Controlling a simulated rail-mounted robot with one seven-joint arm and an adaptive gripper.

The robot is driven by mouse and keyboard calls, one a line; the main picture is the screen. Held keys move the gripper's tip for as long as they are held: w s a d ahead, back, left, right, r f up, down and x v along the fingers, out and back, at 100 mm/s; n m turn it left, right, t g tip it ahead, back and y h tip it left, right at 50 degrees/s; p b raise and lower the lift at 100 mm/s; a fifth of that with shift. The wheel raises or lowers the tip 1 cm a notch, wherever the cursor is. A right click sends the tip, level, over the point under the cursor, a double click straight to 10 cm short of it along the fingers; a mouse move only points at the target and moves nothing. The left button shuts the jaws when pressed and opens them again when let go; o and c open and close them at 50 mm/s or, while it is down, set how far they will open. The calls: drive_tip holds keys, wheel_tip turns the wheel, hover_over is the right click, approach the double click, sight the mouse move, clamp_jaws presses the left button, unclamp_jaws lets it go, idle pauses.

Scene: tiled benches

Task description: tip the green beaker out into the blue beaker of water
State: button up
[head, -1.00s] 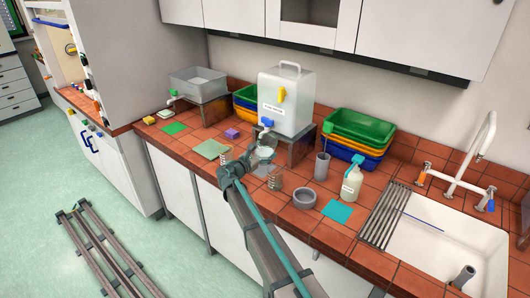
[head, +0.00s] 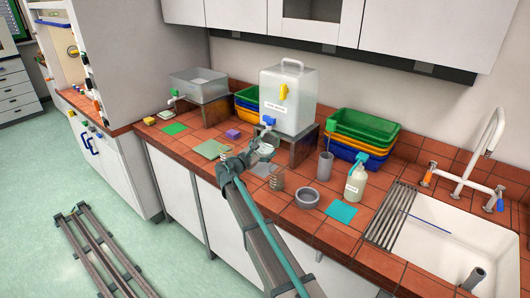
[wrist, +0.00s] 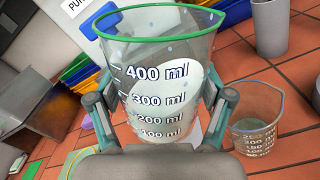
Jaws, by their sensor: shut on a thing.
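My gripper (wrist: 168,108) is shut on the green-rimmed beaker (wrist: 150,45), with one finger on each side of it. The beaker is clear, marked up to 400 ml, and roughly upright with a slight lean. A pale patch shows in or through its wall; I cannot tell which. In the head view my gripper (head: 246,160) holds it above the bench, in front of the water container. A smaller clear beaker (wrist: 258,125) with a greyish-blue rim and tinted liquid low inside stands on the tiles to the right; it also shows in the head view (head: 277,182), apart from my gripper.
Another small beaker (head: 226,153) stands left of my gripper, partly hidden. The white water container (head: 288,98) on its stand is close behind. A grey bowl (head: 307,198), grey cylinder (head: 324,166) and wash bottle (head: 355,185) stand to the right, before the sink (head: 440,240).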

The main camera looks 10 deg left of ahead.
idle(0.3)
drive_tip(key=shift+a+f+m+b, duration=0.15)
drive_tip(key=shift+m+b, duration=0.35)
drive_tip(key=shift+b, duration=0.6)
drive_tip(key=shift+w+m+b, duration=0.1)
drive_tip(key=shift+m+b, duration=0.4)
drive_tip(key=shift+b, duration=0.5)
drive_tip(key=shift+a, duration=0.1)
drive_tip(key=shift+r+m, duration=0.25)
drive_tip(key=shift+m, duration=0.05)
drive_tip(key=shift+f+b, duration=0.15)
drive_tip(key=shift+b, duration=0.35)
drive_tip(key=shift+f+m+b, duration=0.2)
drive_tip(key=shift+m+b, duration=0.5)
drive_tip(key=shift+b, duration=0.5)
drive_tip(key=shift+r+m+b, duration=0.15)
drive_tip(key=shift+m+b, duration=0.35)
drive_tip(key=shift+b, duration=0.3)
